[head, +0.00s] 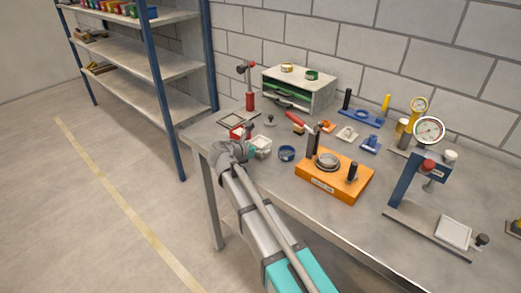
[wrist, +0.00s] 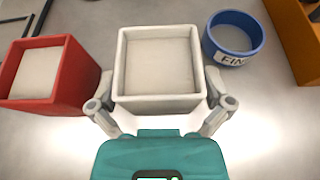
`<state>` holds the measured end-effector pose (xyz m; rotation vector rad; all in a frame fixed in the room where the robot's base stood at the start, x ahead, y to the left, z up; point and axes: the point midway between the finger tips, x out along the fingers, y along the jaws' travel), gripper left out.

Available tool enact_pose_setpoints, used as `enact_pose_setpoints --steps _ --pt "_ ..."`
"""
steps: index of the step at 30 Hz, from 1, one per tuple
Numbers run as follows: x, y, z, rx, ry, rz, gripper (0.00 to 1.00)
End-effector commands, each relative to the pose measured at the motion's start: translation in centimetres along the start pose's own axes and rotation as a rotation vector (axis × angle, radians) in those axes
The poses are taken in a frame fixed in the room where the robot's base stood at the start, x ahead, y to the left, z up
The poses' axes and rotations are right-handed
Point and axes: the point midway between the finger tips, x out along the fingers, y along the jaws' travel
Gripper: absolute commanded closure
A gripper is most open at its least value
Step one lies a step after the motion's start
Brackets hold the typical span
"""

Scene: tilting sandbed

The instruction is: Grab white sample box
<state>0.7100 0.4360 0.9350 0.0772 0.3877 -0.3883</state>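The white sample box (wrist: 158,104) is an open-topped square box filled with pale sand, upright on the bench. In the head view the white box (head: 262,150) is near the bench's left front part, just right of my gripper (head: 246,150). In the wrist view my gripper (wrist: 160,84) is spread wide, with one finger on each side of the box's near part. Small gaps seem to show between the fingers and the walls, so it looks open. Finger contact low on the box cannot be seen.
A red sand-filled box (wrist: 74,84) stands close on the left, near the left finger. A blue ring labelled "FIN" (wrist: 232,58) is close on the right. An orange fixture (head: 334,180) stands further right on the bench (head: 330,227). A shelf rack (head: 160,60) is at left.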

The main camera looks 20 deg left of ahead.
Motion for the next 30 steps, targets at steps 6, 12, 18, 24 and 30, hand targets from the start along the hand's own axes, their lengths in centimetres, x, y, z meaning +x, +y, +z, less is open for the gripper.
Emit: enact_pose_setpoints --steps 6,12,18,24,30 --pt "0.0 0.0 0.0 0.0 0.0 0.0 0.43" --pt "-0.1 0.0 0.0 0.0 -0.001 0.001 0.76" --pt "-0.1 0.1 0.0 0.0 0.0 0.001 0.76" --pt "-0.2 0.1 0.3 -0.001 0.0 0.001 0.76" --pt "-0.6 0.1 1.2 -0.001 -0.001 0.001 0.76"
